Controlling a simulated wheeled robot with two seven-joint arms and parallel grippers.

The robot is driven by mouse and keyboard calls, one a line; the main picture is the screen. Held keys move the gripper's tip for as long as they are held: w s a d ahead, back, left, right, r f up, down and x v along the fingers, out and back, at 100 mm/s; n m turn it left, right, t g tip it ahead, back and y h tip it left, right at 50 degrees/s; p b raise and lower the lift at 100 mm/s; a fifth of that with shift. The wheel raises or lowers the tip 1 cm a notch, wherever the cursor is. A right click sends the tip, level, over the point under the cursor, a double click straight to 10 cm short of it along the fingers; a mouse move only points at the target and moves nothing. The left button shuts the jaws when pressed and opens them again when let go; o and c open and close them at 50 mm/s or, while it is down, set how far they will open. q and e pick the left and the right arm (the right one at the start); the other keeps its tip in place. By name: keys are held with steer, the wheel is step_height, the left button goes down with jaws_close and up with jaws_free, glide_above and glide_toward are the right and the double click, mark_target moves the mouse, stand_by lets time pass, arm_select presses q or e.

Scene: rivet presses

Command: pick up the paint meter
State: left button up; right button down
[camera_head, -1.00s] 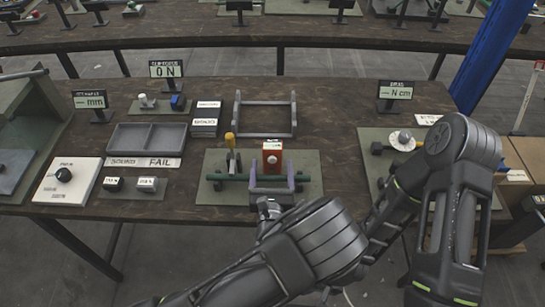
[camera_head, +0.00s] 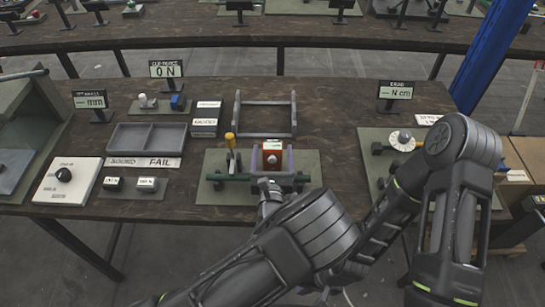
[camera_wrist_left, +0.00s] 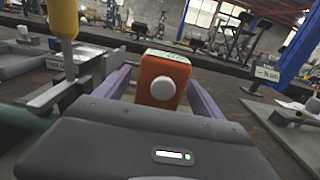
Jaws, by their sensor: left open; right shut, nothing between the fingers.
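The paint meter, which I take to be the red box (camera_head: 271,160) with a white round knob and a pale top, stands on a grey-green mat (camera_head: 308,168). It also shows in the left wrist view (camera_wrist_left: 161,80), straight ahead of my palm. My left gripper (camera_head: 271,153) is open, with one purple-grey finger on each side of the red box. In the left wrist view a gap shows between the box and each finger. The box's lower part is hidden by my gripper. My right arm shows at the right, but its gripper is hidden.
A yellow-handled tool (camera_head: 230,141) stands close left of my left gripper. A green bar (camera_head: 228,177) lies across the mat beside it. An empty grey frame (camera_head: 265,113) stands behind. A two-part tray (camera_head: 146,137) and label plates are at left. Bare tabletop shows at right behind the mat.

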mark_target(273, 145)
arm_select(q)
steer(key=shift+c, duration=0.5)
jaws_close()
step_height(273, 145, up, 10)
stand_by(1.0)
stand_by(0.5)
steer(key=shift+s+d+f, duration=0.1)
steer(key=shift+s+f, duration=0.05)
steer(key=shift+f, duration=0.25)
step_height(273, 145, down, 7)
steer(key=shift+d+f, duration=0.1)
steer(key=shift+a, duration=0.2)
